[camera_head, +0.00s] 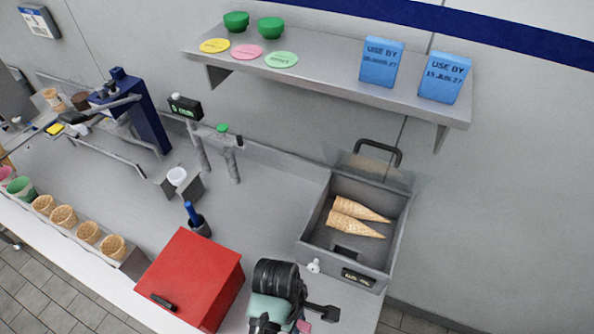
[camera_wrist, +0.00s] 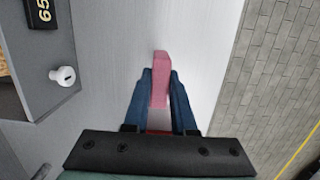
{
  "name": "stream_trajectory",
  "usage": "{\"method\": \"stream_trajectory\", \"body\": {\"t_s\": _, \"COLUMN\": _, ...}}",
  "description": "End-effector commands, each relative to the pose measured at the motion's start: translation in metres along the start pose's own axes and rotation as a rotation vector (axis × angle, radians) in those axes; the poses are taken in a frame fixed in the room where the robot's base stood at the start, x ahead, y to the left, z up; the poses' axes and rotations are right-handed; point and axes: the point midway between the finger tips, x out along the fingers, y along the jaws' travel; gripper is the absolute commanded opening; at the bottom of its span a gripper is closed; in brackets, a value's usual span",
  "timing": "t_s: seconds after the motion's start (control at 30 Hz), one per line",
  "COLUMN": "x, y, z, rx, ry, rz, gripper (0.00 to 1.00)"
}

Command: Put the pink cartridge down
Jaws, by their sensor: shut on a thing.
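The pink cartridge (camera_wrist: 160,75) is a small pink block between the two blue fingers of my gripper (camera_wrist: 160,88) in the wrist view. My gripper is shut on it, and the cartridge sticks out past the fingertips. The light grey counter (camera_wrist: 205,60) lies below it; I cannot tell whether the cartridge touches it. In the head view my gripper shows at the bottom, near the counter's front edge, and only a bit of pink cartridge (camera_head: 304,326) shows beside it. The fingertips are hidden there.
A red box (camera_head: 195,275) stands left of my arm. A grey bin (camera_head: 318,225) with two cones stands behind to the right; its white knob (camera_wrist: 63,76) shows close by in the wrist view. The counter's edge and tiled floor (camera_wrist: 275,80) lie to the right there.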

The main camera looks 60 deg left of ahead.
Motion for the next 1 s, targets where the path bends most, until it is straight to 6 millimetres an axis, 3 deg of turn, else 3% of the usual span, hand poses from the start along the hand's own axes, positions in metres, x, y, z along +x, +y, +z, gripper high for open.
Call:
{"method": "stream_trajectory", "body": {"t_s": 0.43, "x": 0.051, "y": 0.0, "z": -0.008, "rx": 0.002, "ry": 0.0, "rz": 0.0, "gripper": 0.0}}
{"method": "stream_trajectory", "body": {"t_s": 0.9, "x": 0.061, "y": 0.0, "z": -0.009, "rx": 0.004, "ry": 0.0, "rz": 0.0, "gripper": 0.0}}
{"method": "stream_trajectory", "body": {"t_s": 0.93, "x": 0.06, "y": 0.0, "z": -0.009, "rx": 0.003, "ry": 0.0, "rz": 0.001, "gripper": 0.3}}
{"method": "stream_trajectory", "body": {"t_s": 1.0, "x": 0.06, "y": 0.0, "z": -0.009, "rx": 0.003, "ry": 0.0, "rz": 0.0, "gripper": 0.42}}
